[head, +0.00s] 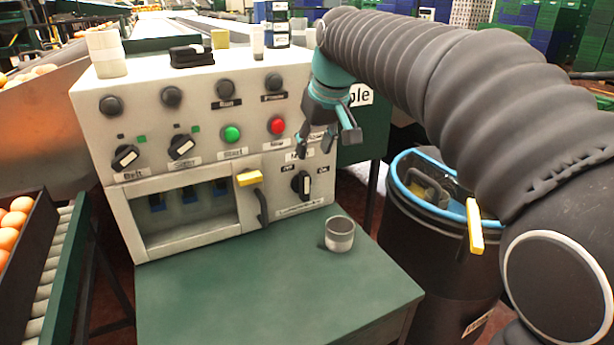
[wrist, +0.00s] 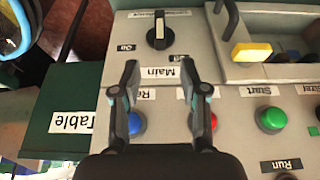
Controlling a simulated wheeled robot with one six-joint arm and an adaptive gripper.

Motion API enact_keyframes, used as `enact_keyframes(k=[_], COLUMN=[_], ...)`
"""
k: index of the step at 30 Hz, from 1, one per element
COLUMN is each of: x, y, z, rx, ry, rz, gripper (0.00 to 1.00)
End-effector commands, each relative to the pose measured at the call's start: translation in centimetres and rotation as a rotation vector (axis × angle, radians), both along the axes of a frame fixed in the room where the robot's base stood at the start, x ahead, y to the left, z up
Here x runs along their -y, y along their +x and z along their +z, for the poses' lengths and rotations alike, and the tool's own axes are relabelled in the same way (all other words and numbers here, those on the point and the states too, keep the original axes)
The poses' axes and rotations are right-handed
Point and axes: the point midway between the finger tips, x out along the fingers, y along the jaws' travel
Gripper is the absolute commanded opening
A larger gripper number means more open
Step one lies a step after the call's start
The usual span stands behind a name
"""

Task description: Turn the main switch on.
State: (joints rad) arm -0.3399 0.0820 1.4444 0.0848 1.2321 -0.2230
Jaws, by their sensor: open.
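The main switch (head: 301,185) is a black rotary knob with a white mark, low on the right of the control panel, between Off and On labels. In the wrist view the knob (wrist: 158,31) is seen inverted, its grip roughly vertical; which label it points to is not clear. My gripper (head: 326,142) is open and empty, in front of the panel's right side, above the knob in the head view. In the wrist view my fingers (wrist: 159,76) straddle the Main label (wrist: 160,74), with the knob beyond their tips and apart from them.
A green button (head: 232,134), a red button (head: 277,126) and other black knobs sit on the panel. A black bin (head: 437,250) stands to the right.

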Motion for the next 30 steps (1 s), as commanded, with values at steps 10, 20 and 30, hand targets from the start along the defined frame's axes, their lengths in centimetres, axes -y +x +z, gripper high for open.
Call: enact_keyframes(k=[10, 20, 30], x=[-1.3, -1.9, -1.9], y=[2.0, 3.0, 3.1], z=[-6.1, -8.7, -8.8], rx=[-0.003, -0.001, 0.001], ry=[-0.001, -0.001, 0.001], rz=[0.000, 0.000, 0.000], gripper=[0.44, 0.44, 0.34])
